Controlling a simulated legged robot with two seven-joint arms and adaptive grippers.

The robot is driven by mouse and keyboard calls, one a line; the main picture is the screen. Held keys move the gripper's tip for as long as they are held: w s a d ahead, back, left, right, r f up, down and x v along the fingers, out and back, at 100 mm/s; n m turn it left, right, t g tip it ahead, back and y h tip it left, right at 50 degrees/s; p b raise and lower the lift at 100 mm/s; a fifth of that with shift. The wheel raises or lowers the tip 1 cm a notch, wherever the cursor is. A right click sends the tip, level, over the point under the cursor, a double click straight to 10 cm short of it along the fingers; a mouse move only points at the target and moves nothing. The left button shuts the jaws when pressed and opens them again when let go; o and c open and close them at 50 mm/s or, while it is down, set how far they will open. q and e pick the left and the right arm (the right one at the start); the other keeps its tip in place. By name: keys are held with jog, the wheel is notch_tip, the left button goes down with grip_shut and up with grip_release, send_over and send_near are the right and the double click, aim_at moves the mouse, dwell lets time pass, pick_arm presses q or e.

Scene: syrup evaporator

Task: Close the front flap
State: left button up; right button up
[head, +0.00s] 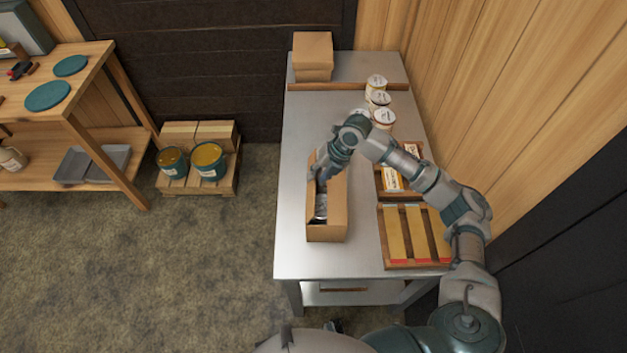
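An open cardboard box (327,233) stands on the metal table, long side running away from me. A dark and silvery item (321,207) shows inside its near half. I cannot make out a separate front flap at this size. My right arm reaches in from the right, across the table. My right gripper (324,176) points down at the box's opening, around its middle, and hides part of the inside. Whether its fingers are apart or touch anything is too small to tell. My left gripper is not in view.
The metal table (300,262) has a slotted wooden tray (416,265) and a smaller tray (386,192) right of the box. Several white tubs (376,82) stand behind, with cartons (312,55) at the back. The table's left strip is clear. A wooden wall lies close on the right.

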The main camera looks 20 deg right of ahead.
aim_at(313, 181)
jog(key=shift+x, duration=1.25)
jog(key=shift+w+a+f, duration=0.1)
jog(key=shift+a+f, duration=0.05)
jog(key=shift+f, duration=0.2)
jog(key=shift+d, duration=0.2)
jog(key=shift+c, duration=0.5)
grip_shut()
jog(key=shift+a, duration=0.1)
